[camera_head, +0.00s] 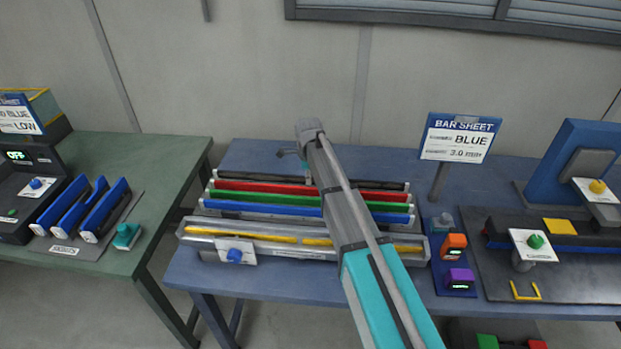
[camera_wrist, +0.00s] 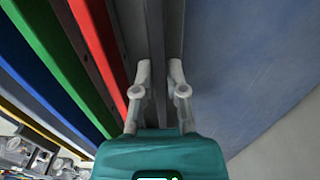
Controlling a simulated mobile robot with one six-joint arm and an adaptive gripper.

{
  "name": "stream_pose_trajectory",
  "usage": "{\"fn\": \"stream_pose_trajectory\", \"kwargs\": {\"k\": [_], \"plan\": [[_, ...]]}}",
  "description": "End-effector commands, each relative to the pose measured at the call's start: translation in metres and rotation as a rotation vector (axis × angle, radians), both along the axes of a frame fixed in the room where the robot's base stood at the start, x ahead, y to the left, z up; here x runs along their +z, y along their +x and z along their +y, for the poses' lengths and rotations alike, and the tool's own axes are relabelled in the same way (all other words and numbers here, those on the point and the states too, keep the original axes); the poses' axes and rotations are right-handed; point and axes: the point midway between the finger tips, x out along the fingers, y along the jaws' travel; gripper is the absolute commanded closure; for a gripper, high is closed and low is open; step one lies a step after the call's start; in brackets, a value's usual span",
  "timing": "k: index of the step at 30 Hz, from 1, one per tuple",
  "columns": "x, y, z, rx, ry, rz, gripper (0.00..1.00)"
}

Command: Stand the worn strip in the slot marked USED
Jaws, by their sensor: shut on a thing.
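In the wrist view my gripper (camera_wrist: 159,72) has its two fingers on either side of a long dark grey strip (camera_wrist: 155,30), closed on it. In the head view my arm hides the fingertips, above the back of the strip rack. A black strip (camera_head: 255,177) lies along the rack's back there; whether it is the held one, I cannot tell. Red (camera_head: 265,188), green (camera_head: 262,198) and blue (camera_head: 262,209) strips lie in front of it. I can make out no USED marking, and wear on the strips cannot be told.
A metal rail (camera_head: 205,235) with yellow inserts runs along the front of the blue table (camera_head: 190,277). A BAR SHEET sign (camera_head: 460,138) reads BLUE, 3.0. A dark machine plate (camera_head: 512,288) is at right. The green table (camera_head: 150,150) at left holds several upright blue pieces (camera_head: 75,212).

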Motion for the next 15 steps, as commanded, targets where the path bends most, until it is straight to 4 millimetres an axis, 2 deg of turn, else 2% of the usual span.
{"fn": "stream_pose_trajectory", "kwargs": {"k": [11,12,15], "plan": [[-0.0083,-0.0001,0.0004,0.000,0.000,0.000,1.00],[-0.0072,-0.0001,0.0004,0.000,0.000,0.000,0.76],[-0.0070,-0.0001,0.0004,0.000,0.000,0.000,0.57]]}}
